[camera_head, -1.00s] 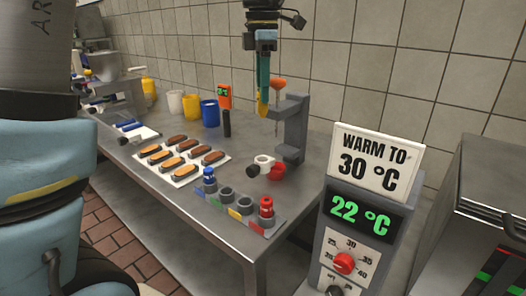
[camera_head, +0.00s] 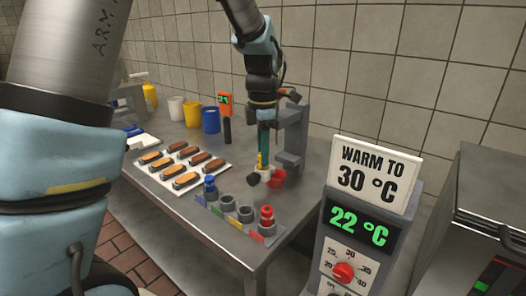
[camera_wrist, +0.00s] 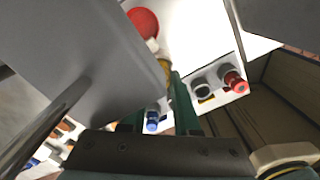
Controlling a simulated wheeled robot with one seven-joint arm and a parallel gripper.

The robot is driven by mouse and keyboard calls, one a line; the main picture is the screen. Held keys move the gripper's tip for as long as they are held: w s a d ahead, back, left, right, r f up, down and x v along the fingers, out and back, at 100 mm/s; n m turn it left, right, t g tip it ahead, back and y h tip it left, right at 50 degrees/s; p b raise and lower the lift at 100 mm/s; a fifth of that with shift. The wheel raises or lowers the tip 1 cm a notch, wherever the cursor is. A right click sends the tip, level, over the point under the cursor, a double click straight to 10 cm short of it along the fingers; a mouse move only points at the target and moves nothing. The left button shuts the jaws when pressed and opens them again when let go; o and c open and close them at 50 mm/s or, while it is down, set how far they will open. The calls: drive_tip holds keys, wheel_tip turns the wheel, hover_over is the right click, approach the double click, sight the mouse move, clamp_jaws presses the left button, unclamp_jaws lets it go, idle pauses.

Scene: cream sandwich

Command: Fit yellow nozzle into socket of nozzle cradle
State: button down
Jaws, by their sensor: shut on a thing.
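My gripper (camera_head: 263,142) points down in front of the grey stand, shut on the yellow nozzle (camera_head: 262,158). The nozzle is upright, its lower end at the white ring (camera_head: 265,174); I cannot tell whether it is inside or just in front. In the wrist view, the yellow nozzle (camera_wrist: 164,68) shows partly between the green fingers (camera_wrist: 180,105). The nozzle cradle (camera_head: 228,222) is at the table's front edge. It holds a blue nozzle (camera_head: 210,186) at left and a red nozzle (camera_head: 266,215) at right, with two empty sockets between, the right one by a yellow mark.
The grey stand (camera_head: 293,140) rises just right of my gripper. A tray of pastries (camera_head: 150,173) lies left. The warming unit (camera_head: 345,270) stands front right, reading 22 °C.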

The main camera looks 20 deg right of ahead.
drive_tip(key=shift+f, duration=0.15)
drive_tip(key=c, duration=0.9)
unclamp_jaws()
wheel_tip(320, 180, up, 12)
drive_tip(key=b, duration=0.1)
drive_tip(key=w+a+f+m, duration=0.3)
drive_tip(key=a+f+m, duration=0.2)
drive_tip(key=a, duration=0.5)
drive_tip(key=s+a+f+m, duration=0.2)
drive_tip(key=a+f+m, duration=0.1)
drive_tip(key=a, duration=0.3)
drive_tip(key=s+a+f+m+t, duration=0.1)
drive_tip(key=s+a+f+m, duration=0.1)
drive_tip(key=a+f+m, duration=0.2)
drive_tip(key=s+a+f+m, duration=0.3)
drive_tip(key=a+m, duration=0.2)
drive_tip(key=a, duration=0.5)
drive_tip(key=shift+a+f+m+t, duration=0.1)
drive_tip(key=shift+f+m+t, duration=0.2)
